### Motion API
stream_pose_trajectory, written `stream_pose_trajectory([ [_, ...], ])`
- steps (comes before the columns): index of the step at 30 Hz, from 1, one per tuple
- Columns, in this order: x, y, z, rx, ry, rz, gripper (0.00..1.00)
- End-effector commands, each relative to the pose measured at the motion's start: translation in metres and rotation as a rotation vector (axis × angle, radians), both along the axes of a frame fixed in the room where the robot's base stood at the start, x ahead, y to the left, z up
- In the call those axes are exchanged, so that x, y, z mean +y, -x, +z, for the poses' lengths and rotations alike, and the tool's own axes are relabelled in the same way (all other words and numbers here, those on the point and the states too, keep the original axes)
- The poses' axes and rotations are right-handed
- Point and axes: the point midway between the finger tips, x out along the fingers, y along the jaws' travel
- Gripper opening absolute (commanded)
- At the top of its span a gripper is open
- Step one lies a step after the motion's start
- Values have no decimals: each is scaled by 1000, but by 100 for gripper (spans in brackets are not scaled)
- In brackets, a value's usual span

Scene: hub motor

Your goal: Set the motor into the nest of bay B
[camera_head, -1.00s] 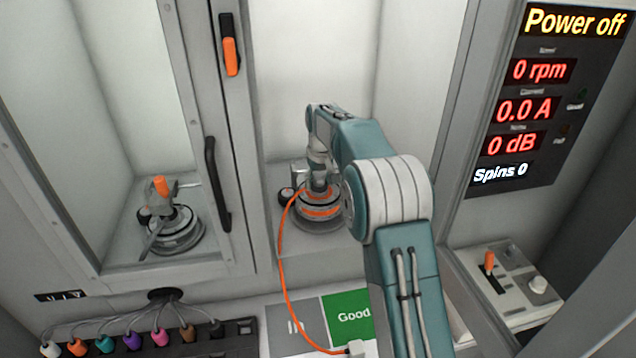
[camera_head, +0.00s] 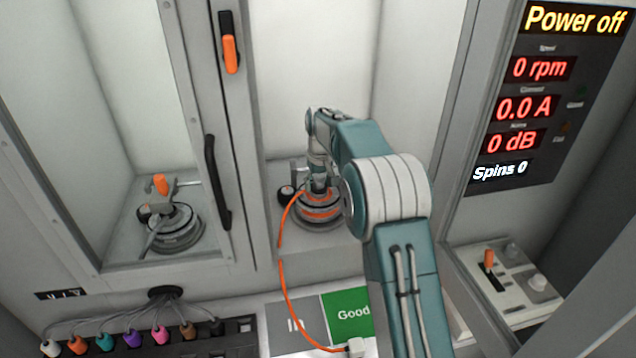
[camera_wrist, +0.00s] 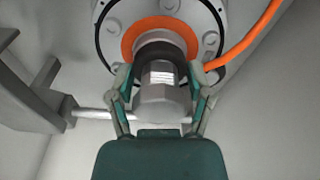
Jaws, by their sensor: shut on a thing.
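The hub motor (camera_head: 320,212) is a round grey disc with an orange ring and an orange cable (camera_head: 281,260). It is in the right-hand bay, on or just over the round nest (camera_head: 318,227); I cannot tell whether it is fully seated. My gripper (camera_head: 319,187) is above it, pointing down. In the wrist view my gripper (camera_wrist: 161,85) is shut on the shaft of the motor (camera_wrist: 118,32), with a finger on each side. The nest is mostly hidden under the motor. Which bay is B cannot be read.
The left bay holds another fixture (camera_head: 176,228) with an orange-handled clamp (camera_head: 160,184), behind a frame with a black handle (camera_head: 217,182). Coloured plugs (camera_head: 132,340) and a Good mat (camera_head: 347,316) lie in front. A panel reading Power off (camera_head: 574,22) and a lever (camera_head: 489,259) are at right.

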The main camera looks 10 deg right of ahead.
Motion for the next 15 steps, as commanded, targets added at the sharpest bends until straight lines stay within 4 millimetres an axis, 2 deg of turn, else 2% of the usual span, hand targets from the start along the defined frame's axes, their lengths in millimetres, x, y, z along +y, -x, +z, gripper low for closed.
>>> stream_pose_trajectory([
  [15,0,-1,-2,-6,0,0,6],
])
